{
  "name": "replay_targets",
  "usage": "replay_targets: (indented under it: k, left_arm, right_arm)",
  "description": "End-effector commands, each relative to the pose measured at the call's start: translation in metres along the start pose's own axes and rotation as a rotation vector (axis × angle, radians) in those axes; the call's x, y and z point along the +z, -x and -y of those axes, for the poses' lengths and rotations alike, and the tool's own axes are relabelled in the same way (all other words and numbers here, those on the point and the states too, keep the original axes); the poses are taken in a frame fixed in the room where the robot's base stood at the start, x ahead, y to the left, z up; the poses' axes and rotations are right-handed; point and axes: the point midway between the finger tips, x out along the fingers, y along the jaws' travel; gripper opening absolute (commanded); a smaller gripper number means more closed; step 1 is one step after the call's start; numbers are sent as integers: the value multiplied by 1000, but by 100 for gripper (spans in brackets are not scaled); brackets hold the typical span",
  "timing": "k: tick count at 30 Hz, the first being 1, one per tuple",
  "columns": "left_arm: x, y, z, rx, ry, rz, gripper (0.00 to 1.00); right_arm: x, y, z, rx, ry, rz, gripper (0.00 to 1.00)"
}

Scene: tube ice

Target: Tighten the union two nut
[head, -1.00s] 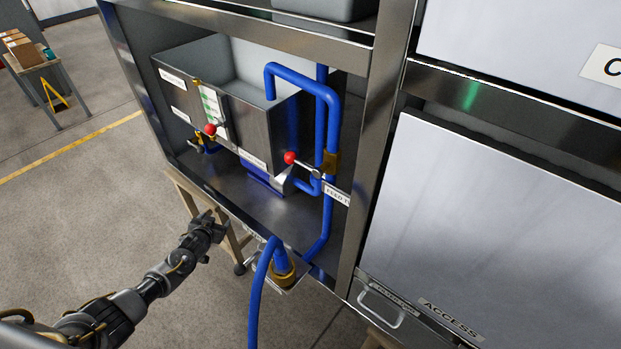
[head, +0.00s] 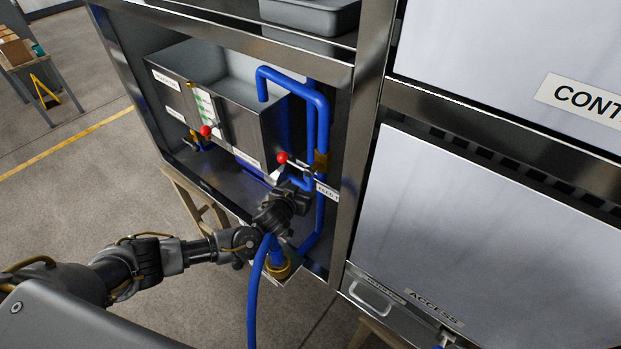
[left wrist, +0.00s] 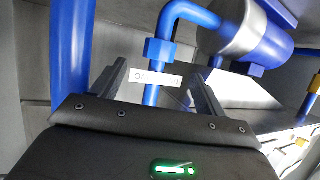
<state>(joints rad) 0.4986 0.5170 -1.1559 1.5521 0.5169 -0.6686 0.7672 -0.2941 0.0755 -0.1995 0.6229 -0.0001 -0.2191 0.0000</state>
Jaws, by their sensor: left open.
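My left gripper (head: 292,196) is in front of the open bay of the cabinet, beside the blue pipes (head: 323,120). A brass nut (head: 279,269) sits low on the blue pipework, just below the gripper. A brass fitting (head: 321,162) is higher on the upright pipe. I cannot read which one is union two. My right gripper is not in view.
A steel tank (head: 245,135) with red-knobbed valves (head: 282,158) fills the bay. A blue hose (head: 254,300) hangs in front. A cabinet post (head: 362,150) and a large access panel (head: 470,220) stand to the right.

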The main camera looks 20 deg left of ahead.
Motion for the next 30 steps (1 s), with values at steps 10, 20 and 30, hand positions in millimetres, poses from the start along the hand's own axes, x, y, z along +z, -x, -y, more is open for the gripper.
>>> replay_targets:
  k: [10, 20, 30]
  left_arm:
    - [-2, -59, 1, -3, -2, -1, 73]
    - [-1, -83, 1, -2, -1, -1, 73]
    - [0, -84, 1, 0, -1, 0, 68]
  right_arm:
    - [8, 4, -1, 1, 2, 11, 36]
    - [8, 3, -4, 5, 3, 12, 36]
    - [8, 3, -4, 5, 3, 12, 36]
